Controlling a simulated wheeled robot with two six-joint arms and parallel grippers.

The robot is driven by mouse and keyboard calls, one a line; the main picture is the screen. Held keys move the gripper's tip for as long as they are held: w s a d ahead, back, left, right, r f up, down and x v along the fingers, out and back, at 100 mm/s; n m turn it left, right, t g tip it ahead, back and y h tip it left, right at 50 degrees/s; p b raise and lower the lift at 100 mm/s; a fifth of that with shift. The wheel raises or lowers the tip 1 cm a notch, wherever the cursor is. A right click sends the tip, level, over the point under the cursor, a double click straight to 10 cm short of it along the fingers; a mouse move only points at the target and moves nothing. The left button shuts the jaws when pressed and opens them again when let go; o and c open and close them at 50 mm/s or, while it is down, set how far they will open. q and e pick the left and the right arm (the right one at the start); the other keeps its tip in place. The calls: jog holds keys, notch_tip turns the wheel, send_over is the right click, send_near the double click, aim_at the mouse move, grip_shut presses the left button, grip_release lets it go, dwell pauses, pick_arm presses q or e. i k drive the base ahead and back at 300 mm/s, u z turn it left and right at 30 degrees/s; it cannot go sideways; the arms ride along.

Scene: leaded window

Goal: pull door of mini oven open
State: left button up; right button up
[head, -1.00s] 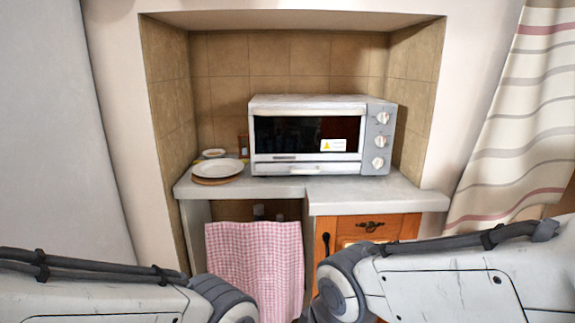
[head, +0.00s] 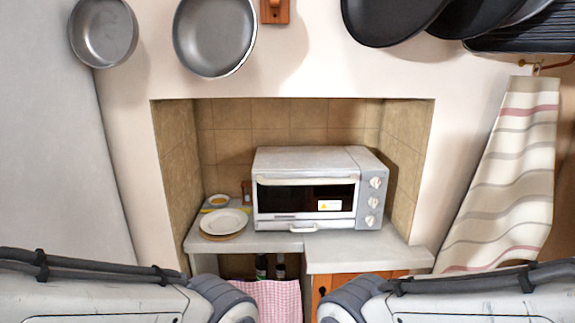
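The mini oven (head: 308,190) stands on the grey counter inside a tiled alcove, in the middle of the head view. It is white and silver, with a dark glass door (head: 290,198) that is shut and carries a small white label. A light bar handle runs along the top of the door. Several knobs (head: 372,202) line its right side, and a small pull (head: 303,228) shows at its lower front edge. Links of both my arms show at the bottom left and bottom right, below the oven. Neither gripper shows.
A stack of plates (head: 224,222) sits left of the oven, with a small bowl (head: 219,200) behind. Pans (head: 214,35) hang on the wall above. A pink checked cloth (head: 272,300) hangs below the counter (head: 345,254). A striped cloth (head: 510,170) hangs at right.

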aim_at(302, 194)
jog(key=z, duration=0.05)
jog(key=k, duration=0.5)
jog(key=z, duration=0.8)
jog(key=i, duration=0.75)
jog(key=u, duration=0.4)
